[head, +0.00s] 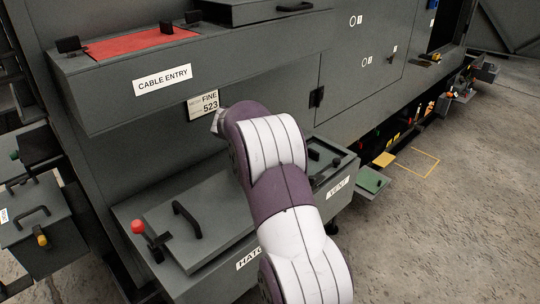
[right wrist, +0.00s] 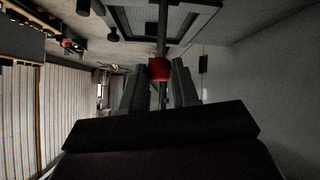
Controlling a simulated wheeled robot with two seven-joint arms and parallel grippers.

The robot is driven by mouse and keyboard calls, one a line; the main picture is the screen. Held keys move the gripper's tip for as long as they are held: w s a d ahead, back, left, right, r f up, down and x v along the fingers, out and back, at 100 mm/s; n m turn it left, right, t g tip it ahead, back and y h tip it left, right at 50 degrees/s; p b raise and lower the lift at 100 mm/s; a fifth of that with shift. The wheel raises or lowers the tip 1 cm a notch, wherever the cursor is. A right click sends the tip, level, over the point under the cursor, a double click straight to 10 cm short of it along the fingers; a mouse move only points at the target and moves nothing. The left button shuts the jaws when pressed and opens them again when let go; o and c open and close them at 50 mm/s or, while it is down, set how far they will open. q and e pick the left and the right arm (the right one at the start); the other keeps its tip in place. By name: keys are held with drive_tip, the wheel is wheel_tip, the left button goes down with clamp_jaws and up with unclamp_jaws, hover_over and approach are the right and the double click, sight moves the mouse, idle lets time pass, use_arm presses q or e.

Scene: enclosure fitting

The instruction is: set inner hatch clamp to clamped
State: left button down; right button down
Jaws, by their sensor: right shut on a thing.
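In the head view, the grey hatch (head: 215,238) with a black bar handle (head: 187,219) lies on a ledge marked HATCH. A clamp with a red knob (head: 137,227) stands free at the hatch's left end. My right arm crosses the middle and hides the hatch's right side and the right gripper. In the right wrist view, my right gripper (right wrist: 159,72) is shut on a red knob (right wrist: 160,69) on a dark lever. This appears to be the other hatch clamp, hidden in the head view; its setting cannot be told. My left gripper is not in view.
Above the ledge, a shelf marked CABLE ENTRY (head: 162,79) juts out, with a red panel (head: 140,44) on it. A VENT section (head: 338,188) is to the right of my arm. A grey box (head: 45,225) stands at left. Floor at right is mostly clear.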

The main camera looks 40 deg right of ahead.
drive_tip(key=shift+s+a+f, duration=0.1)
drive_tip(key=shift+f, duration=0.35)
drive_tip(key=c, duration=0.9)
unclamp_jaws()
drive_tip(key=shift+o, duration=0.2)
drive_tip(key=shift+r, duration=0.2)
drive_tip(key=shift+r, duration=0.1)
drive_tip(key=shift+a+r, duration=0.2)
drive_tip(key=p+v, duration=1.2)
drive_tip(key=p, duration=0.2)
